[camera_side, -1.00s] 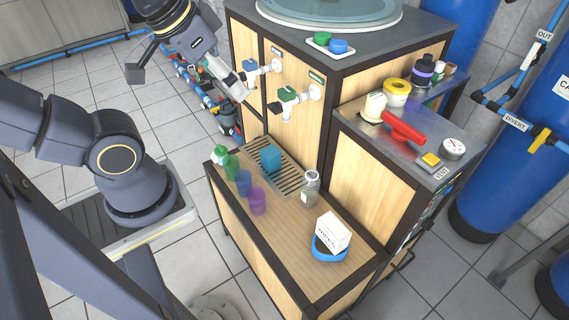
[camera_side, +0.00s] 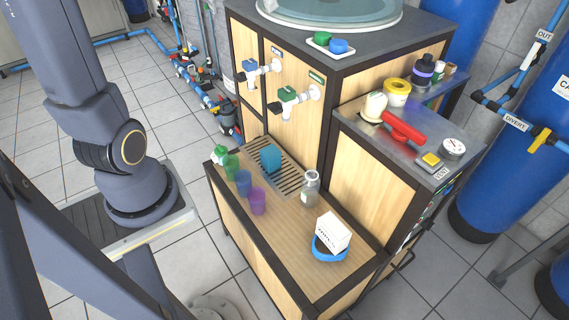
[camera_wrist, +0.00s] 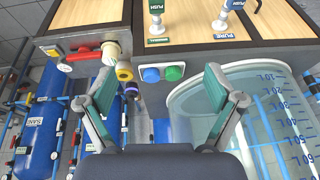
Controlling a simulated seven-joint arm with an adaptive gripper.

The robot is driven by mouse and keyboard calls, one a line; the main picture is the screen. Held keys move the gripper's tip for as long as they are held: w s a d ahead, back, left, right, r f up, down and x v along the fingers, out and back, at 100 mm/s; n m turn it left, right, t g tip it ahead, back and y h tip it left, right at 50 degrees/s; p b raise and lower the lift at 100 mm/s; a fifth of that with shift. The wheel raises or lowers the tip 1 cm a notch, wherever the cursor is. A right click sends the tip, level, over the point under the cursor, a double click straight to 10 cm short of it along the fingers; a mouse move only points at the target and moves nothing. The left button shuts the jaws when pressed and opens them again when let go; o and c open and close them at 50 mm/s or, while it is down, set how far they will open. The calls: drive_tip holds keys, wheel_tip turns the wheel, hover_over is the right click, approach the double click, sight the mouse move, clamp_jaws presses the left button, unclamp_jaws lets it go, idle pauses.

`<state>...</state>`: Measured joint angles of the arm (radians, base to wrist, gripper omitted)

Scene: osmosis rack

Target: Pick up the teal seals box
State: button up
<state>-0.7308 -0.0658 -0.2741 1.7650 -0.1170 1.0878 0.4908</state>
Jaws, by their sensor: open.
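The teal box (camera_side: 271,158) stands on the slotted drain grate (camera_side: 290,182) of the low wooden bench in the side view. Any print on it is too small to read. It does not show in the wrist view. My gripper (camera_wrist: 159,80) is open and empty in the wrist view, its two fingers wide apart. It is out of the side view, well away from the box. The wrist view looks across the taps, small caps and clear water tank.
Green, blue and purple cups (camera_side: 257,201) stand left of the grate, a glass jar (camera_side: 310,188) right of it. A white box (camera_side: 333,233) sits in a blue ring nearer the front. Taps (camera_side: 291,98) jut out above the grate. The bench's front middle is clear.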

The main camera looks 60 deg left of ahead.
drive_tip(key=w+a+f, duration=0.2)
drive_tip(key=a+f, duration=0.1)
drive_tip(key=a, duration=0.9)
approach(270, 151)
drive_tip(key=shift+h, duration=0.3)
drive_tip(key=x, duration=0.7)
drive_tip(key=shift+s+a+f, duration=0.1)
drive_tip(key=shift+a, duration=0.15)
drive_tip(key=shift+x, duration=2.95)
drive_tip(key=shift+d, duration=0.1)
drive_tip(key=c, duration=1.3)
drive_tip(key=shift+c, duration=0.3)
drive_tip(key=shift+r, duration=0.2)
